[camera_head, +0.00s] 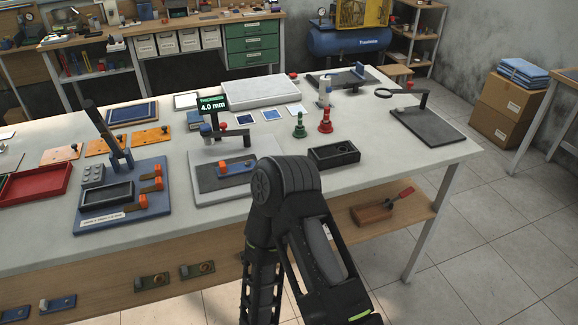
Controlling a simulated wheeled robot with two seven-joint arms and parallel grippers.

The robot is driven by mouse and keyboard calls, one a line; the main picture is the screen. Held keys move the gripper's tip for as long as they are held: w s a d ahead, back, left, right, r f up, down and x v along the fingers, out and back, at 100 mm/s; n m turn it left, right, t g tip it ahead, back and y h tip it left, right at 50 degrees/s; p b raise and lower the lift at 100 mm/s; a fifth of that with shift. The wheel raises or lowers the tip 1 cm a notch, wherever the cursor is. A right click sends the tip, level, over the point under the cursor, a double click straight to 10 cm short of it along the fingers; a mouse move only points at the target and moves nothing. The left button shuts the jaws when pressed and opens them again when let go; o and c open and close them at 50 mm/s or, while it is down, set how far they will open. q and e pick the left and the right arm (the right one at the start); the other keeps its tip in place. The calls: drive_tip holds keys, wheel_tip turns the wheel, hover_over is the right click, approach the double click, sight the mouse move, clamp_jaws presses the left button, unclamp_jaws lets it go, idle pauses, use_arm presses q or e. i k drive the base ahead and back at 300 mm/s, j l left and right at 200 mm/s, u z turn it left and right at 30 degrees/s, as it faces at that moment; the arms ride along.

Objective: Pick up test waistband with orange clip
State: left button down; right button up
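A small blue strip with an orange clip (236,168) lies on the dark pad of a gauge stand, below a small display reading 4.0 mm (212,103). Other orange clips (157,169) sit on the right side of a blue fixture board (148,217) at the left. No label in view says which piece is the test waistband. One of my black arms rises from the bottom centre, bends at a joint in front of the table, and comes back down. Neither of my grippers shows; the arm's end runs out at the bottom edge.
A red tray (38,184) and orange plates (105,146) are at the left. A black open box (334,154), a green stamp-like piece (299,127), a red one (325,122) and a magnifier stand (428,126) are at the right. The front right tabletop is clear.

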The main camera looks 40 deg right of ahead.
sight(223, 171)
drive_tip(key=z, duration=1)
